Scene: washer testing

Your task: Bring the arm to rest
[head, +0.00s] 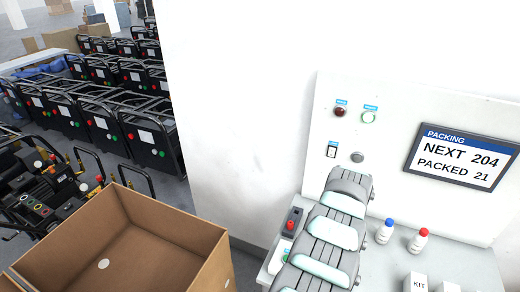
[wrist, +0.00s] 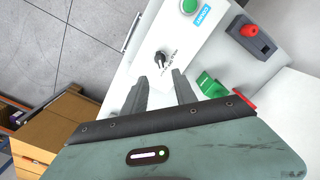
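My gripper (wrist: 159,76) shows in the wrist view with its two dark fingers apart and nothing held between them. A black knob (wrist: 161,58) on a white panel (wrist: 180,48) appears just beyond the fingertips, in line with the gap. I cannot tell how far the knob is from the fingers. In the head view my grey and white arm (head: 332,232) rises over the bench at lower centre. I cannot make out the gripper's fingers there.
The bench (head: 460,265) holds a blue-capped bottle (head: 385,232), a red-capped bottle (head: 419,241) and a red-button box (head: 292,222). A screen (head: 462,157) reads "NEXT 204, PACKED 21". An open cardboard box (head: 215,262) stands at left, before rows of black machines (head: 105,130).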

